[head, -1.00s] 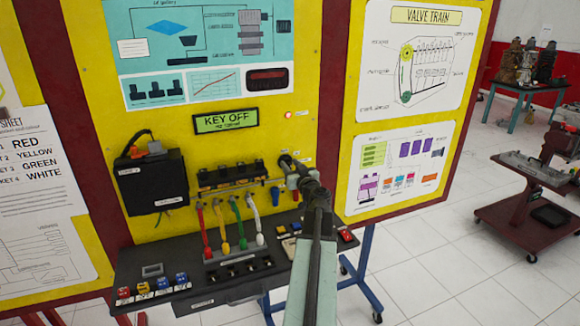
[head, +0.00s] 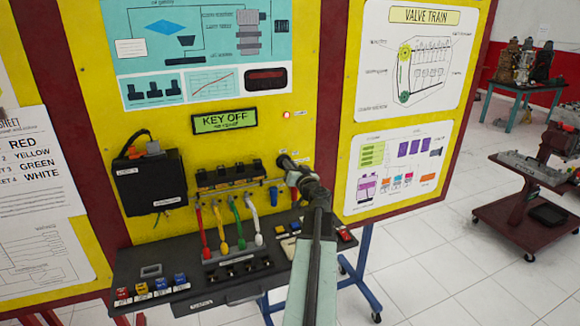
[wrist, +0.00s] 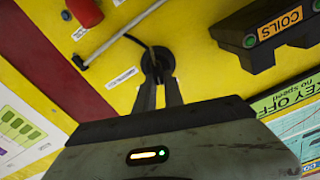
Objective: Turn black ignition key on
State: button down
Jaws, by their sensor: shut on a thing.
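The black ignition key (wrist: 157,62) sits on the yellow panel in a round dark switch, seen end-on in the wrist view. My gripper (wrist: 158,84) reaches straight to it, with its two fingers shut on the key. In the head view my gripper (head: 284,160) is against the panel, right of the coil row, and its wrist hides the key. The green display (head: 224,121) reads KEY OFF. A small red light (head: 287,114) glows to its right.
A black coil block (wrist: 268,30) is close to my gripper. A grey rod (wrist: 118,34) and a red part (wrist: 85,12) are on the other side. Colored leads (head: 220,230) hang above the black shelf (head: 140,262) in the head view.

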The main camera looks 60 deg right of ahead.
jog(key=shift+s+d+f+m+b, duration=0.1)
jog(key=shift+m, duration=1.25)
jog(key=shift+s+d+f+m+b, duration=0.1)
jog(key=shift+f+m+b, duration=0.05)
jog(key=shift+m, duration=1.25)
jog(key=shift+s+d+f+m+b, duration=0.1)
jog(key=shift+m, duration=1.25)
jog(key=c, duration=1.4)
grip_release()
jog(key=shift+c, duration=0.2)
jog(key=shift+s, duration=0.1)
jog(key=v, duration=0.7)
jog(key=shift+s+a, duration=0.2)
jog(key=shift+a, duration=0.1)
